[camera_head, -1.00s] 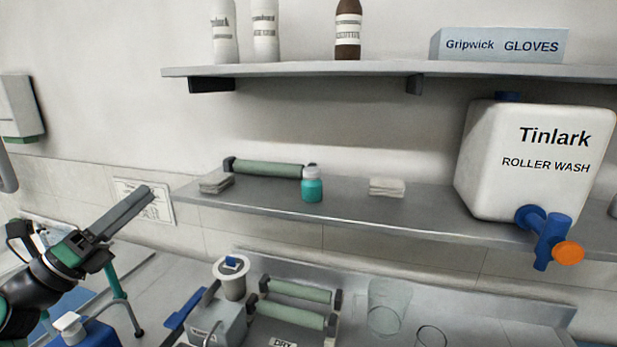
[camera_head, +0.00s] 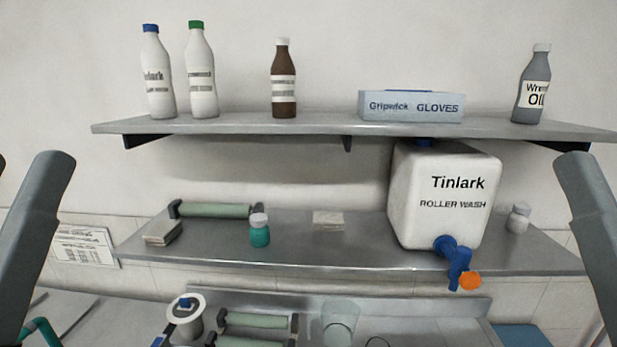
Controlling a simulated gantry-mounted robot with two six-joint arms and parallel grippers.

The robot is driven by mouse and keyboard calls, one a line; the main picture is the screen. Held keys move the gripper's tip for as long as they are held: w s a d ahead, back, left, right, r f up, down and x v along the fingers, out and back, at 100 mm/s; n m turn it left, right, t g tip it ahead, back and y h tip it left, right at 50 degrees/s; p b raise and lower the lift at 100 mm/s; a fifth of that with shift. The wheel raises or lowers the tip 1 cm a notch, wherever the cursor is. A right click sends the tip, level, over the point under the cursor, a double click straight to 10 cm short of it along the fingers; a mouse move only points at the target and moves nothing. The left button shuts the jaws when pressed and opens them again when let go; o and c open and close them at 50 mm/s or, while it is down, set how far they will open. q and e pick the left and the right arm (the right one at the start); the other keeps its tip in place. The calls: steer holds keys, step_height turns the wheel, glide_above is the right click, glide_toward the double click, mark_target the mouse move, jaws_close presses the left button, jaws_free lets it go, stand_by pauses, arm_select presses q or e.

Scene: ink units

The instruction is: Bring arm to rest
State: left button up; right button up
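Neither gripper shows in the head view. A grey link of my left arm stands at the left edge and a grey link of my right arm at the right edge. Both links slant inward towards the top. Whatever my grippers hold or touch is out of sight. The links stand apart in the foreground, with the shelves between them.
The upper shelf (camera_head: 330,124) holds bottles and a glove box (camera_head: 411,106). The lower shelf (camera_head: 330,257) holds a roller (camera_head: 213,210), folded cloths (camera_head: 328,220), a teal jar (camera_head: 260,236) and a Tinlark container (camera_head: 440,200) with a protruding tap (camera_head: 455,262).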

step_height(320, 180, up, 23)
steer(key=p, duration=2)
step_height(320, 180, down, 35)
steer(key=b, duration=3.5)
